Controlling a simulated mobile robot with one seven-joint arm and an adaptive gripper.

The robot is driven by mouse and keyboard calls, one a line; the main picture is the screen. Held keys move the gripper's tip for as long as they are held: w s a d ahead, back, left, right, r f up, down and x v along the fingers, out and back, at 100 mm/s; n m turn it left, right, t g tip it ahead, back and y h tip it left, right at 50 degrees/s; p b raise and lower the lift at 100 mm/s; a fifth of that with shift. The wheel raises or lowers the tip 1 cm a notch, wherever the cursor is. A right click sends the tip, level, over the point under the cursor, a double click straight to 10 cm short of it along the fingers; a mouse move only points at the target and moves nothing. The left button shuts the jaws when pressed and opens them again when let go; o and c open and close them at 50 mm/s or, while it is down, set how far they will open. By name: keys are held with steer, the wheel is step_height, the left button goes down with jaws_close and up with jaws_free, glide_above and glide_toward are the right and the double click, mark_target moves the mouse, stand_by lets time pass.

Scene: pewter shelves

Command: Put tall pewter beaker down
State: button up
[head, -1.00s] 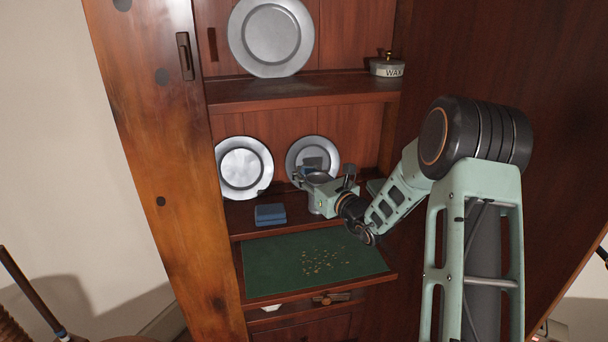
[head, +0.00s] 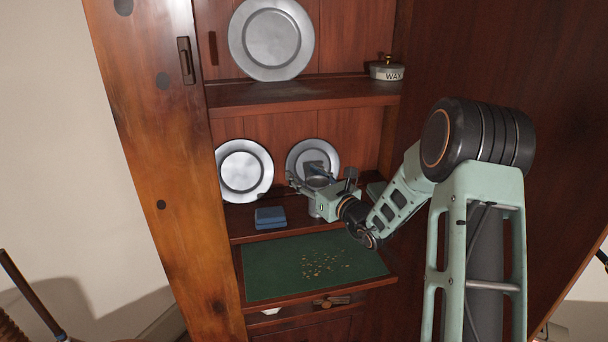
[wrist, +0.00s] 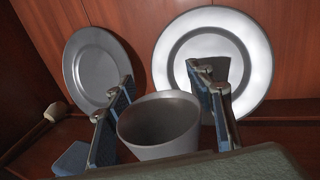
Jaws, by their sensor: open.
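The tall pewter beaker (wrist: 158,125) stands upright between my open fingers in the wrist view, with its dark mouth facing up toward the camera. In the head view a grey part of the beaker (head: 316,209) shows below my gripper (head: 318,179), at the middle shelf, and the rest is hidden by the gripper. In the wrist view my gripper (wrist: 163,80) has one finger on each side of the beaker, and the jaws are apart. Its base is hidden in the wrist view, so its contact with the shelf is not clear.
Two pewter plates (head: 244,171) (head: 301,158) lean on the back behind the beaker. A blue block (head: 270,217) lies to its left on the shelf (head: 243,222). A green mat (head: 275,275) with small bits lies in front, lower down. A wax tin (head: 386,72) stands above.

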steer(key=p+v, duration=0.2)
steer(key=v, duration=0.9)
steer(key=shift+s, duration=0.25)
